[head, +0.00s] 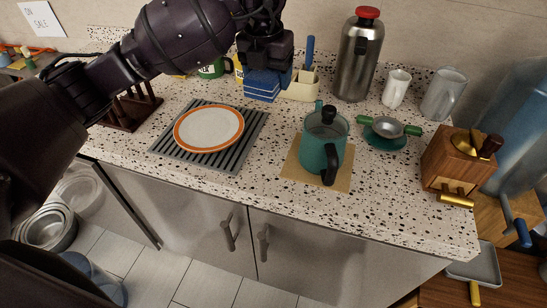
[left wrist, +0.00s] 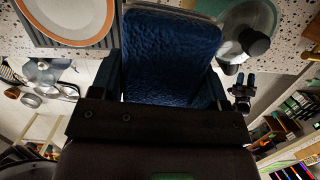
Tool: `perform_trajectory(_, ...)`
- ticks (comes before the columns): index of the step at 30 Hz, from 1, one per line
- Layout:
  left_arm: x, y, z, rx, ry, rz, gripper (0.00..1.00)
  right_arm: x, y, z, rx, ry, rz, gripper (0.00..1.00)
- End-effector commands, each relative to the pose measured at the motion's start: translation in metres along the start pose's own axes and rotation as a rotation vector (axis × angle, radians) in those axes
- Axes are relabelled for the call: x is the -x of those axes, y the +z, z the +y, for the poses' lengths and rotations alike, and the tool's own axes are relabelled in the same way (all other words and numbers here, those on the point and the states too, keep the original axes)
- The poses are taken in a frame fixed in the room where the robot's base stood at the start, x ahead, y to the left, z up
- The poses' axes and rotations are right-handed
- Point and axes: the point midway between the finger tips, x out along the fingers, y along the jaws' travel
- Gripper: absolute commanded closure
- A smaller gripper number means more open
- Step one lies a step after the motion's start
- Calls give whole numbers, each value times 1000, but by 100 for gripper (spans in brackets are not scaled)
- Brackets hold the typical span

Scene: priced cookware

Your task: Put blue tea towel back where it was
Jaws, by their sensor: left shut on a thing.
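My left gripper (head: 266,52) comes in from the upper left and is shut on the blue tea towel (head: 262,87). The folded towel, with pale stripes, hangs below the fingers near the back of the speckled counter (head: 225,185). I cannot tell whether its lower edge touches the counter. In the left wrist view the dark blue towel (left wrist: 170,60) fills the space between the fingers. My right gripper is in neither view.
A beige holder (head: 300,88) stands just right of the towel, a green mug (head: 212,69) to its left. In front are a rimmed plate (head: 209,127) on a striped mat (head: 225,165) and a teal kettle (head: 322,150). A steel flask (head: 358,60) stands at the back right.

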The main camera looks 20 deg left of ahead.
Motion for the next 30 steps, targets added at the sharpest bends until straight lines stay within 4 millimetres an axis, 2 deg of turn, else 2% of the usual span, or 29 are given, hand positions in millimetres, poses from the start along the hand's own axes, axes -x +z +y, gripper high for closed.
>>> perform_trajectory(4, 3, -10, 6, 67, 11, 0, 53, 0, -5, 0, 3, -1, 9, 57)
perform_trajectory(8, -8, -12, 6, 86, 13, 2, 53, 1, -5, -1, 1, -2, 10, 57)
perform_trajectory(24, -122, -29, 6, 86, 12, 3, 53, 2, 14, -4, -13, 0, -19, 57)
perform_trajectory(30, -149, -32, 6, 86, 12, 1, 53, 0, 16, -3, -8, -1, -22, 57)
